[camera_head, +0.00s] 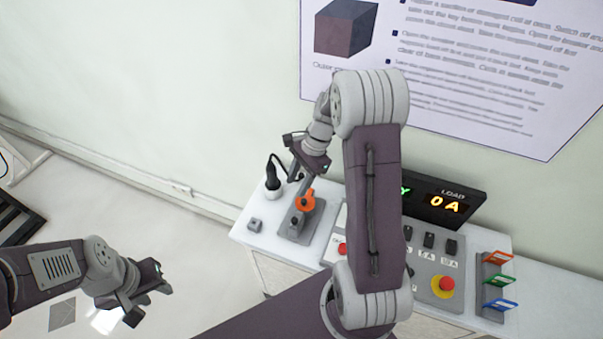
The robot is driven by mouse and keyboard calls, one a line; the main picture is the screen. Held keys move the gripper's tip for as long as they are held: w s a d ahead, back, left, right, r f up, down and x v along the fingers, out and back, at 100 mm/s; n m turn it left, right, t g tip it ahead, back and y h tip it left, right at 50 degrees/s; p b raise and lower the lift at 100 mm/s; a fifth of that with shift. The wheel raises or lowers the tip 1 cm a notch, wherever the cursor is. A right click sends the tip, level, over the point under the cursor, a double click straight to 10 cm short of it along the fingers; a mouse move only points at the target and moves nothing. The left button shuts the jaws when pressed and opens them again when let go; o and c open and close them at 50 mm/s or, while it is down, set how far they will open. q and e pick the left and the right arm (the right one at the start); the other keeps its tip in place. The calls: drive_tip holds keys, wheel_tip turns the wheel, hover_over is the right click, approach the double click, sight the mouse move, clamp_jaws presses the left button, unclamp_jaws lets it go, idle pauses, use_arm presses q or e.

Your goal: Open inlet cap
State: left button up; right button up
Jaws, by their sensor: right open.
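An orange round part (305,203), which looks like the inlet cap, sits on a grey fixture (291,228) at the left of the white bench top. At this size I cannot tell whether the cap is open or closed. My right gripper (292,160) is open, above and behind the orange part in the picture and apart from it. My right arm's links cross the middle of the view and hide part of the bench. My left gripper (152,294) is open and empty, low at the left, over the floor and away from the bench.
A control panel with a red-and-yellow stop button (443,287) and a load display (445,202) are right. A rack (491,287) holds coloured tags.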

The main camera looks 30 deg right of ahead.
sight(304, 200)
drive_tip(key=s+d+m+p, duration=0.1)
drive_tip(key=d+m+p, duration=0.15)
drive_tip(key=d, duration=0.35)
drive_tip(key=shift+y, duration=0.4)
drive_tip(key=x, duration=0.8)
drive_tip(key=shift+w+a+f+p, duration=0.1)
drive_tip(key=shift+a+f+p, duration=0.15)
drive_tip(key=shift+p, duration=0.15)
use_arm(q)
wheel_tip(304, 200, up, 6)
drive_tip(key=shift+d, duration=0.15)
drive_tip(key=shift+s, duration=0.15)
use_arm(e)
clamp_jaws()
drive_tip(key=shift+r, duration=0.1)
